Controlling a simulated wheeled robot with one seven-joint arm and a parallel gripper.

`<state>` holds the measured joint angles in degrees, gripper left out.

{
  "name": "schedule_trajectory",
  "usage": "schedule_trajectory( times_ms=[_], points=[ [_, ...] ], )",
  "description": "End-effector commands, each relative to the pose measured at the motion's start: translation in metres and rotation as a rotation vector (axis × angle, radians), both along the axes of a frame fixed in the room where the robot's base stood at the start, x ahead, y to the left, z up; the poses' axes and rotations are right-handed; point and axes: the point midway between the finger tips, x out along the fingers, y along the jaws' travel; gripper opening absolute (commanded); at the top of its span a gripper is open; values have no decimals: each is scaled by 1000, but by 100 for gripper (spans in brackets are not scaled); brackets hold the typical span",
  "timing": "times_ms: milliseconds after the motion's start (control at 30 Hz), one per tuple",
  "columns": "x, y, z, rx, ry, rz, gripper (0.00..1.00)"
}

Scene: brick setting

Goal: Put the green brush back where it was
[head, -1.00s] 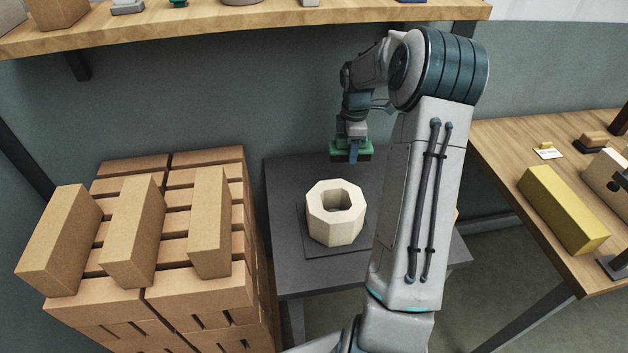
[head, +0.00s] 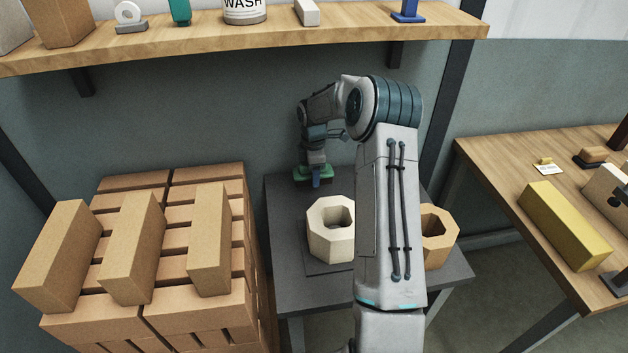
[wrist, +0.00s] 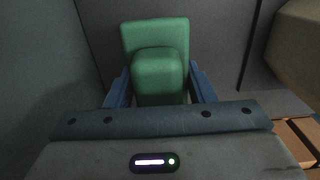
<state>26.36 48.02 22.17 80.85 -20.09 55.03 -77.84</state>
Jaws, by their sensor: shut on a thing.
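The green brush (head: 326,171) is in my gripper, over the back left part of the dark grey table (head: 285,237). In the wrist view the green brush (wrist: 156,45) fills the middle, with its raised handle between two blue fingers. My gripper (head: 316,180) is shut on it and points down. It also shows in the wrist view (wrist: 160,90). The brush is behind and left of the cream octagonal block. Whether its underside touches the table cannot be told.
A cream hollow octagonal block (head: 331,243) stands on the dark table; a tan one (head: 438,240) stands to its right, behind my arm. Stacked bricks (head: 200,300) border the left. A wooden shelf (head: 240,38) hangs above. A workbench (head: 500,165) with a yellow bar (head: 563,225) is at right.

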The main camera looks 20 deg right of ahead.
Motion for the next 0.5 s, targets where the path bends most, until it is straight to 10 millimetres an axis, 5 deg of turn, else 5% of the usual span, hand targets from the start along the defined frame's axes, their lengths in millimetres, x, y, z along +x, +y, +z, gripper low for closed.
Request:
schedule_trajectory(
  times_ms=[200, 500],
  points=[
    [-1, 0, -31, 2, 3, 0, 28],
    [-1, 0, -35, 0, 1, 0, 28]
  ],
)
